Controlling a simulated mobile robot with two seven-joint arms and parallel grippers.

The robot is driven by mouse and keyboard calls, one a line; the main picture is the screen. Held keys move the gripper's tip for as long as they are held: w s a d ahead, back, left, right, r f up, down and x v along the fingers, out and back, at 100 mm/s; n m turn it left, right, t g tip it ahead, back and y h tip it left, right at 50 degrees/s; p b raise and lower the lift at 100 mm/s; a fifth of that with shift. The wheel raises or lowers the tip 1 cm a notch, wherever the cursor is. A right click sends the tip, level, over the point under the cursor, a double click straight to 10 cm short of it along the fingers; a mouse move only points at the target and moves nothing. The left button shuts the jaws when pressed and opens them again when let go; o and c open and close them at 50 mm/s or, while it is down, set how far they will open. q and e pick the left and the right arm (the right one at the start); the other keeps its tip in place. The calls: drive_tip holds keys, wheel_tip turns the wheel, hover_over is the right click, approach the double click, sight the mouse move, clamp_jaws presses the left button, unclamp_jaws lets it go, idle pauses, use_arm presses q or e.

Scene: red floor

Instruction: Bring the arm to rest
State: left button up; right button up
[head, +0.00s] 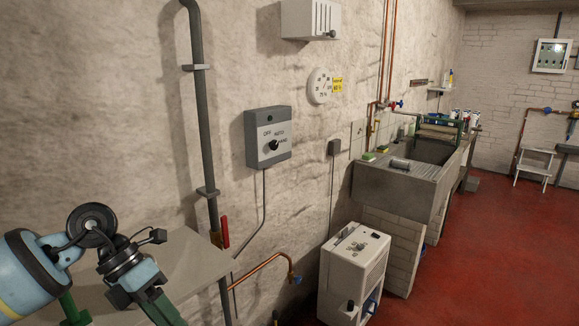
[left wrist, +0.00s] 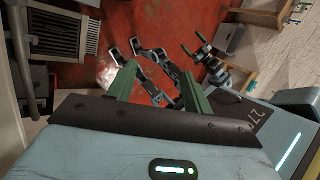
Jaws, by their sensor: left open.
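My left arm (head: 40,262) comes in at the lower left of the head view, bent at a dark round joint. My left gripper (head: 152,302) is in front of the grey shelf and partly cut off by the bottom edge. In the left wrist view the left gripper (left wrist: 152,75) has its two green fingers spread apart, with nothing seen between them. The red floor (left wrist: 95,72) shows beyond them.
A grey switch box (head: 268,136) with a black knob is on the wall. A grey pipe (head: 202,110) runs down beside a grey shelf (head: 190,262). A white appliance (head: 352,272) stands before a stone sink (head: 400,182). The red floor (head: 490,250) at right is mostly clear.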

use_arm(q)
drive_tip(key=s+d+f+n+t+h, duration=0.1)
drive_tip(key=s+d+n+h, duration=0.15)
drive_tip(key=d+h, duration=0.45)
drive_tip(key=s+d+f+n+h, duration=0.25)
drive_tip(key=d+h, duration=0.25)
drive_tip(key=d, duration=0.3)
drive_tip(key=s+a+f+n+t+y, duration=0.1)
drive_tip(key=a+f+n+t+y, duration=0.4)
drive_tip(key=f+n+t, duration=0.65)
drive_tip(key=s+a+f+n+t+y, duration=0.1)
drive_tip(key=a+f+n+t+y, duration=0.4)
drive_tip(key=n, duration=1.1)
drive_tip(key=s+a+f+n+g+y, duration=0.3)
drive_tip(key=s+f+n+g+y, duration=0.3)
drive_tip(key=s+f, duration=1.1)
drive_tip(key=shift+s+a+n+g+y, duration=0.15)
drive_tip(key=shift+s+n+g+y, duration=0.25)
drive_tip(key=shift+s+n, duration=0.3)
